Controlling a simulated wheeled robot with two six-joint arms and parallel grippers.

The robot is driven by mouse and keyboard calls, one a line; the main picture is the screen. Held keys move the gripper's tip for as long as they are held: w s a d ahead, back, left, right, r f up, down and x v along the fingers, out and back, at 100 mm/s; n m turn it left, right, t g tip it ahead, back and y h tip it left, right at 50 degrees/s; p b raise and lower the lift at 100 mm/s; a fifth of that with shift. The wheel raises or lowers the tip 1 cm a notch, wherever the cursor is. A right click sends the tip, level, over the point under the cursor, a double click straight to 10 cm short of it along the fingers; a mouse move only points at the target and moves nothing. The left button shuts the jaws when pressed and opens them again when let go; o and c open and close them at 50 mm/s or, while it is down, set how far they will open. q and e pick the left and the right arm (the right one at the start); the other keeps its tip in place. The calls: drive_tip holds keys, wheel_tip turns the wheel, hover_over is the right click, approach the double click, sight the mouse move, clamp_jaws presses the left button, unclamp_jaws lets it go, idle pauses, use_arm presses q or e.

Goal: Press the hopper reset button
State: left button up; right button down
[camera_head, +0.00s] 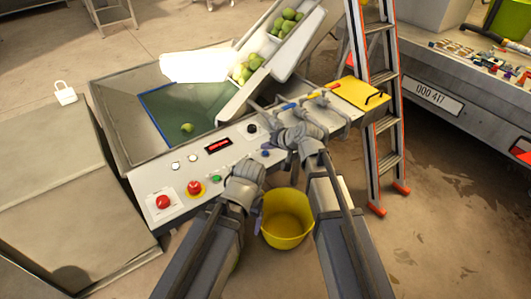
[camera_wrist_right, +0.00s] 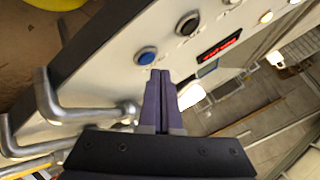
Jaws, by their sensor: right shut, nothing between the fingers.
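The control panel (camera_head: 178,180) runs along the front of the hopper, with a blue button (camera_head: 265,153) near its right part. The blue button also shows in the right wrist view (camera_wrist_right: 146,57). My right gripper (camera_head: 276,143) is shut and empty. In the right wrist view its purple fingertips (camera_wrist_right: 160,73) are close to the blue button, just beside it; I cannot tell whether they touch the panel. A black knob (camera_wrist_right: 188,25) is beyond the blue button. My left gripper (camera_head: 256,202) is low by the panel's front edge; its jaws are unclear. Button labels are unreadable.
The panel also has a red button (camera_head: 163,202), a red stop button on yellow (camera_head: 194,188), a green button (camera_head: 216,178) and a red display (camera_head: 218,145). Bent metal levers (camera_wrist_right: 70,112) stand close by my right gripper. A yellow bucket (camera_head: 287,222) is below; a ladder (camera_head: 381,120) stands right.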

sight(267, 156)
drive_tip(key=shift+f+b, duration=0.4)
drive_tip(key=shift+b, duration=0.05)
drive_tip(key=shift+f+b, duration=0.35)
drive_tip(key=shift+f, duration=0.05)
idle(0.6)
drive_tip(key=shift+r, duration=0.1)
drive_tip(key=shift+r+p, duration=0.7)
drive_tip(key=shift+p, duration=0.1)
wheel_tip(267, 156, up, 5)
drive_tip(key=p, duration=0.5)
idle(0.3)
